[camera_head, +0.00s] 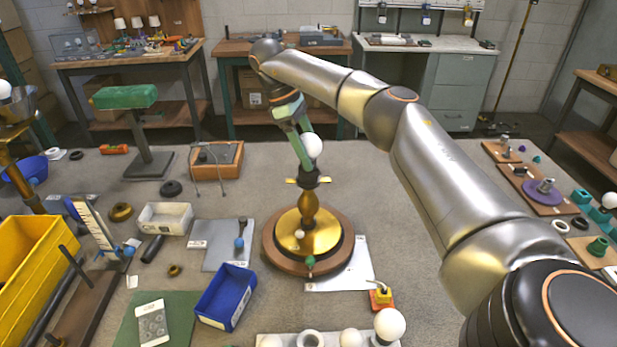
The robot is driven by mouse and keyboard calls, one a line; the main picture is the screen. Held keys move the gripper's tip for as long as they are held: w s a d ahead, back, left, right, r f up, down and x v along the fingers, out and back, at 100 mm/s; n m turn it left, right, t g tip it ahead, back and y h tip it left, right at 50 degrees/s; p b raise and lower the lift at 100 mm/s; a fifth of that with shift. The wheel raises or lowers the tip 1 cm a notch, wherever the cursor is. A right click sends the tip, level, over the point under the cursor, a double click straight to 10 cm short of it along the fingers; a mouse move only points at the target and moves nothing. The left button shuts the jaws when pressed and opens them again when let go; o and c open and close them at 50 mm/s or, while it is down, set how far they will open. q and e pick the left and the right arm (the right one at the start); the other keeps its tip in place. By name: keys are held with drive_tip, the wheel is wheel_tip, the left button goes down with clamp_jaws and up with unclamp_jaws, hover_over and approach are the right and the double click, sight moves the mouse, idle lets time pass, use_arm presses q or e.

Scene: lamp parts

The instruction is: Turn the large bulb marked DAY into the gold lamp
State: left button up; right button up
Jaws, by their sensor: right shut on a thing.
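The gold lamp (308,215) stands upright on a round wooden base near the middle of the table, with a dark collar at its top. A large white bulb (313,145) is directly above the lamp's top. My right gripper (305,150) reaches down from behind and is shut on this bulb, its green fingers beside the glass. Whether the bulb's base touches or sits in the socket is hard to tell. No DAY marking is readable. My left gripper is not in view.
A tray with white bulbs (389,325) lies at the front edge. A blue bin (226,297) and a grey mat (215,248) are left of the lamp. A yellow bin (30,265) is at far left. Open table lies behind and right of the lamp.

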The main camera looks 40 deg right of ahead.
drive_tip(key=shift+f, duration=0.1)
drive_tip(key=m+y, duration=0.1)
drive_tip(key=m, duration=0.2)
drive_tip(key=m+y, duration=0.1)
drive_tip(key=m, duration=0.2)
drive_tip(key=shift+m+g+y, duration=0.3)
drive_tip(key=shift+m, duration=0.1)
drive_tip(key=shift+a, duration=0.1)
drive_tip(key=o, duration=1)
